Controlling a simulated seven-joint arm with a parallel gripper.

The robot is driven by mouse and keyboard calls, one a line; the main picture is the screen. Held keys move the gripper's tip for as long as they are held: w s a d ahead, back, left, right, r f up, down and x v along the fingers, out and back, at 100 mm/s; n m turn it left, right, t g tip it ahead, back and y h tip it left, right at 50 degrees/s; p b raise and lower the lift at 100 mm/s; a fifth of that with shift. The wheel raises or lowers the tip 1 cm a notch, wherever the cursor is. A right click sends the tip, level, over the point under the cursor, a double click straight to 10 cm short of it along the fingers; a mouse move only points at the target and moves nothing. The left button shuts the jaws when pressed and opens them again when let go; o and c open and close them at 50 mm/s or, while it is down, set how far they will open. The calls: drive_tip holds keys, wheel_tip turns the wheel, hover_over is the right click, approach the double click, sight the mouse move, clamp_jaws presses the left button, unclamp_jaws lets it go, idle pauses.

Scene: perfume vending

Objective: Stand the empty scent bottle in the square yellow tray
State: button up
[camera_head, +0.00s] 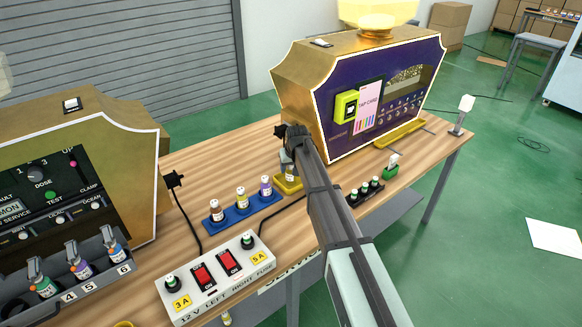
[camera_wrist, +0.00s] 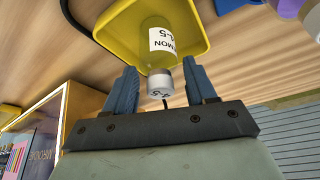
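A clear, yellowish scent bottle with a white label reading "MON" and a pale cap (camera_wrist: 160,84) stands in the square yellow tray (camera_wrist: 196,42). In the head view the bottle (camera_head: 291,173) and tray (camera_head: 287,186) are partly hidden behind my arm. The bottle appears upright on the tray floor. I cannot tell whether it holds liquid. My gripper (camera_wrist: 161,88) is above the tray, its two blue fingers either side of the cap. A narrow gap shows on each side, so it is open and not clamped on the bottle. In the head view my gripper (camera_head: 290,142) hides the cap.
A blue rack (camera_head: 243,214) with several bottles stands left of the tray. A purple and gold machine (camera_head: 355,95) is close behind my arm. A dark rack of small bottles (camera_head: 365,192) and a green-based item (camera_head: 391,169) lie right. A switch box (camera_head: 216,279) is at the front.

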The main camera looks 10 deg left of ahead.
drive_tip(key=shift+o, duration=0.9)
drive_tip(key=shift+r, duration=0.1)
drive_tip(key=v, duration=1.2)
